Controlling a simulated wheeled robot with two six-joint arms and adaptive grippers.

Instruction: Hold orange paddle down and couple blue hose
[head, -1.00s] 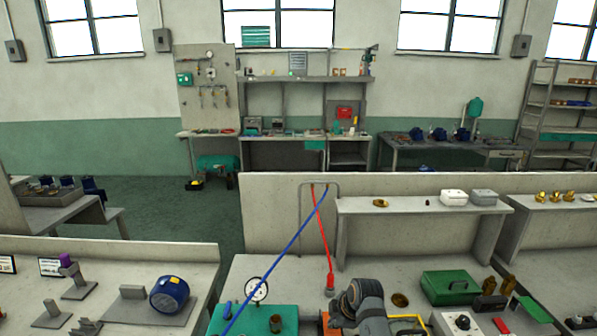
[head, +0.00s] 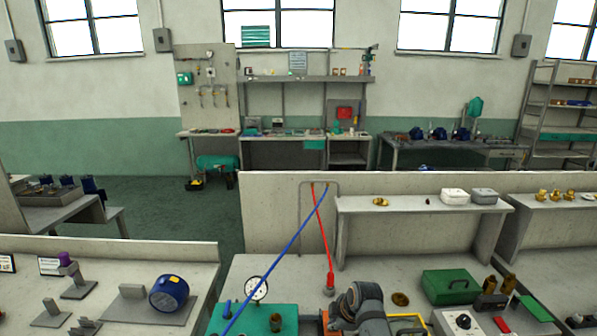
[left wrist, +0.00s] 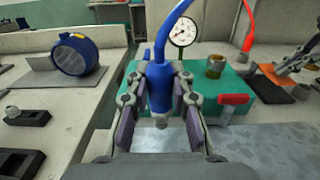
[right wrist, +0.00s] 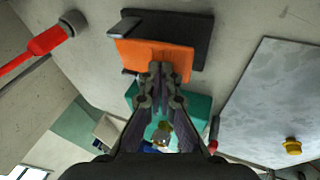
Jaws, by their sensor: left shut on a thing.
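My left gripper (left wrist: 160,98) is shut on the blue connector at the end of the blue hose (left wrist: 160,85) and holds it upright above the bench. The hose (head: 285,237) also slants down from the rear stand in the head view. A teal block (left wrist: 245,78) with an upright brass fitting (left wrist: 216,65) and a red-handled valve (left wrist: 233,100) is beyond and to the right of the connector. The orange paddle (right wrist: 150,50) lies over a dark base (right wrist: 190,32). My right gripper (right wrist: 160,73) is shut, its fingertips over the paddle's edge; whether they press it I cannot tell.
The red hose (head: 323,240) comes down behind my right arm. A green case (head: 450,287) and a white control box (head: 455,320) are on the right.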

